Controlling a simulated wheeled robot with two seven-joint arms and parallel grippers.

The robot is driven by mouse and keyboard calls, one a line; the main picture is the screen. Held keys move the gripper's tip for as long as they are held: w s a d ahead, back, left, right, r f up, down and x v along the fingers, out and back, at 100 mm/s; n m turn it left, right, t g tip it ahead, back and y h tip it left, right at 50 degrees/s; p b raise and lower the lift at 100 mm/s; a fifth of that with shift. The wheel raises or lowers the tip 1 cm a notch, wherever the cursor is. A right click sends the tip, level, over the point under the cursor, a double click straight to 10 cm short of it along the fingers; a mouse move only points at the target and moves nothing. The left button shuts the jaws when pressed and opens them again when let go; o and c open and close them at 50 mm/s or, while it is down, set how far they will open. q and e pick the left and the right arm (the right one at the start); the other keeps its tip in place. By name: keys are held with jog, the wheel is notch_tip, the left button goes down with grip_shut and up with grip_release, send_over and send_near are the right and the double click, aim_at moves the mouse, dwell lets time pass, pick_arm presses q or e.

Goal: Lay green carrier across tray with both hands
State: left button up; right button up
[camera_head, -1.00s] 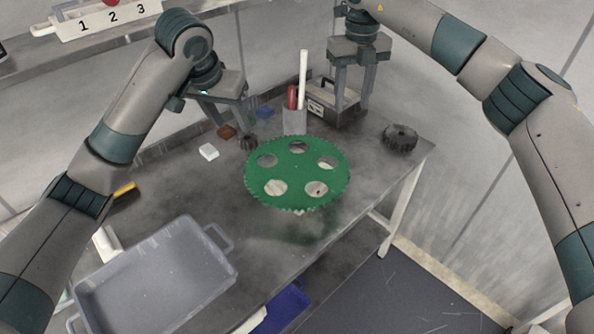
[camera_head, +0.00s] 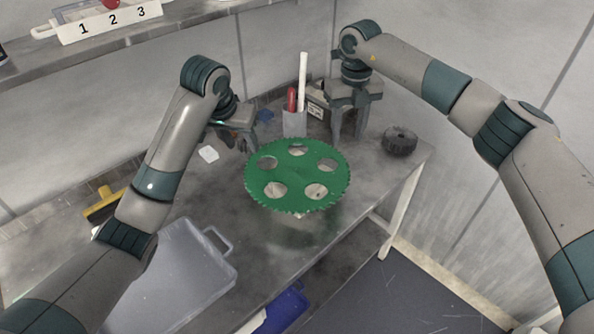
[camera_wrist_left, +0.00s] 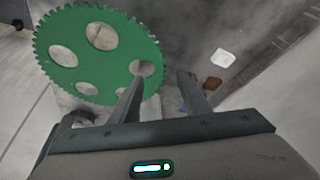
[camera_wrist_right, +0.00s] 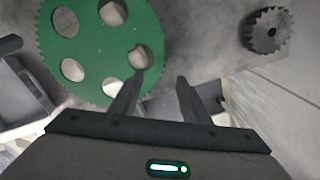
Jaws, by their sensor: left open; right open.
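The green carrier (camera_head: 297,176) is a toothed disc with several round holes. It sits near the middle of the bench, raised above the top. It also shows in the left wrist view (camera_wrist_left: 112,40) and the right wrist view (camera_wrist_right: 92,42). My left gripper (camera_head: 243,146) is open at the carrier's upper-left side, with no object visibly clamped. My right gripper (camera_head: 348,136) is open beyond the carrier's upper-right edge, also empty. In both wrist views a finger overlaps the rim near a hole; contact cannot be told. The grey tray (camera_head: 222,243) lies at the front left, partly hidden by my left arm.
A grey holder (camera_head: 294,124) with a red and a white stick stands behind the carrier. A dark gear (camera_head: 399,140) lies at the right. A white block (camera_head: 208,153) lies left of the carrier. A blue bin (camera_head: 287,305) is below.

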aim_at(252, 161)
pick_arm(q)
jog(key=x, duration=0.8)
jog(key=shift+w+f, duration=0.1)
pick_arm(e)
notch_tip(252, 161, down, 8)
jog(key=shift+f, duration=0.1)
pick_arm(q)
jog(key=shift+c, duration=0.6)
pick_arm(e)
jog(key=shift+c, duration=0.6)
pick_arm(q)
grip_shut()
pick_arm(e)
grip_shut()
